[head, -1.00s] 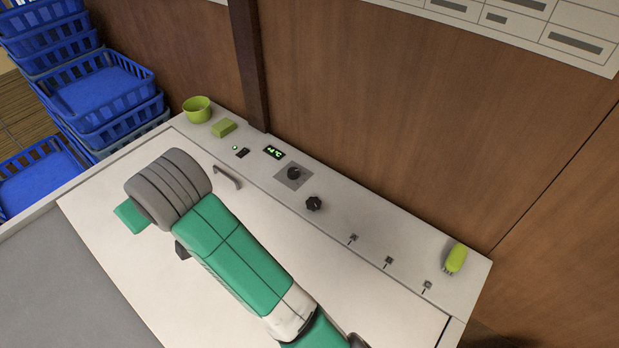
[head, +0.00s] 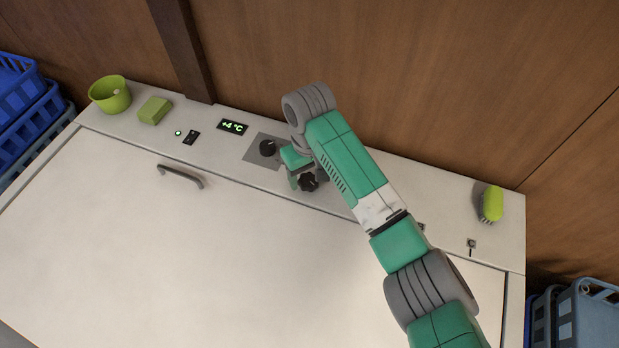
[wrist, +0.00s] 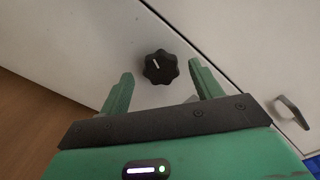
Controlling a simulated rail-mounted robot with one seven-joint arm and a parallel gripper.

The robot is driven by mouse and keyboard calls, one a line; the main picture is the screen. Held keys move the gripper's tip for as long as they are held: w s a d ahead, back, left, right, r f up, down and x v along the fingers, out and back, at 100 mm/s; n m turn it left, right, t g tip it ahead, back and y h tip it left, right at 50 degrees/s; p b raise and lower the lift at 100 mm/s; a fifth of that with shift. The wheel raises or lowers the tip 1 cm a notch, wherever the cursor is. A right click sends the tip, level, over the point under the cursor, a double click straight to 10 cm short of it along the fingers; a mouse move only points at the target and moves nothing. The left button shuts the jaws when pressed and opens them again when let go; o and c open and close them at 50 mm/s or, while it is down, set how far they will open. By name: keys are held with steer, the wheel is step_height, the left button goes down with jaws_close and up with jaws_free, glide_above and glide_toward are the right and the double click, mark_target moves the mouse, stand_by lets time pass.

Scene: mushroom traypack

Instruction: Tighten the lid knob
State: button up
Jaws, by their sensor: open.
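The black lobed lid knob (head: 309,181) sits on the white top near the lid's rear edge. In the wrist view the knob (wrist: 160,67) shows a white pointer line. My gripper (wrist: 160,82) is open, with one green finger on each side of the knob in that view. The knob appears a little beyond the fingertips, and I see no contact. In the head view my gripper (head: 293,170) is right at the knob and partly hidden by my wrist.
A round black dial (head: 267,148) on a grey plate is close to the left. Beyond it are a +4 °C display (head: 233,127), a switch (head: 191,137), a green sponge (head: 155,110) and a green bowl (head: 110,94). A lid handle (head: 181,176) and green brush (head: 492,204) are farther off.

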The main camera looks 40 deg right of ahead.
step_height(320, 180, down, 2)
steer(key=shift+w, duration=0.1)
steer(key=c, duration=1)
steer(key=shift+o, duration=0.2)
steer(key=shift+r, duration=0.1)
steer(key=shift+r+p, duration=0.1)
steer(key=shift+p, duration=0.25)
